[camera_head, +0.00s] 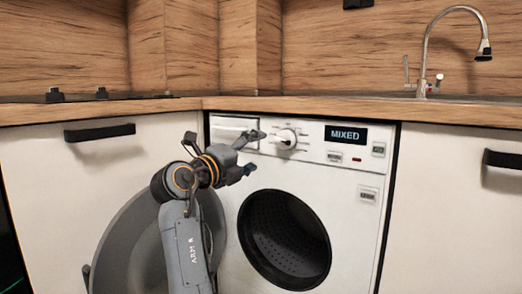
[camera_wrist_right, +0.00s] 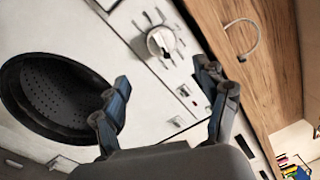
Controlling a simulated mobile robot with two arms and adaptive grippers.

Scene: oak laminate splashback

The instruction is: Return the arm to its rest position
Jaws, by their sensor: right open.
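My right arm (camera_head: 185,245) rises from the bottom of the head view in front of a white washing machine (camera_head: 345,225). My right gripper (camera_head: 253,153) is open and empty, near the machine's upper left front, left of the round dial (camera_head: 287,138). In the right wrist view, the two fingers of the gripper (camera_wrist_right: 161,78) are spread with nothing between them. The dial (camera_wrist_right: 160,41) and the dark drum opening (camera_wrist_right: 60,95) show beyond the fingers. My left gripper is in neither view.
The washer's round door (camera_head: 130,250) stands open at left, partly behind my arm. The display (camera_head: 345,134) reads MIXED. A wooden counter (camera_head: 300,105) runs above, with a tap (camera_head: 425,50) at right. Black handles (camera_head: 100,133) stick out from the white cabinets.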

